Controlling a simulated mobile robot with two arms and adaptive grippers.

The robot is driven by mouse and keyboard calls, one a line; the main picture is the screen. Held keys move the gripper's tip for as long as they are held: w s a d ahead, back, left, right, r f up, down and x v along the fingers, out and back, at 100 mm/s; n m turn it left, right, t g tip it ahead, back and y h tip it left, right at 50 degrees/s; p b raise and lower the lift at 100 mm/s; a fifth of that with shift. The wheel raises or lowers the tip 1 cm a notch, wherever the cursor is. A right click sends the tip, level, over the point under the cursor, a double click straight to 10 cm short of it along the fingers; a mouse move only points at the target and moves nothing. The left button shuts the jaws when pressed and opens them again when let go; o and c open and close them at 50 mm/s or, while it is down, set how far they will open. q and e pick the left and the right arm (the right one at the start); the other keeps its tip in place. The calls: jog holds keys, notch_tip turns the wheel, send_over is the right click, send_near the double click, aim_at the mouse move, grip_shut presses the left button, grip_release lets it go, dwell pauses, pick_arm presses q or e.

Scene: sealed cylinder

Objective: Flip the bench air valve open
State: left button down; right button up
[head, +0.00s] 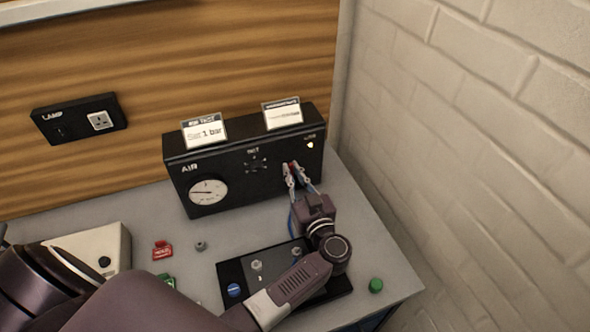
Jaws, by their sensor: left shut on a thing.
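The black air box (230,167) stands on the bench against the wood panel, marked AIR, with a round white gauge (208,191) at its left. My left gripper (292,170) reaches the right part of its front face. The fingertips are shut on a small red part there, which I take to be the air valve lever. The fingers hide most of it, so its angle cannot be told. My right gripper is not in view.
A black tray (232,272) with small parts lies under my left forearm. A red tag (162,250), a grey nut (201,246) and a green cap (376,285) lie on the bench. A cream box (92,247) stands at left. A brick wall (480,130) bounds the right.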

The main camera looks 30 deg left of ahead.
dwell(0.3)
pick_arm(q)
jog(key=c, duration=2)
grip_release()
jog(key=shift+s, duration=0.1)
jog(key=shift+d, duration=0.1)
jog(key=v, duration=0.7)
jog(key=shift+s+d, duration=0.1)
jog(key=shift+s, duration=0.05)
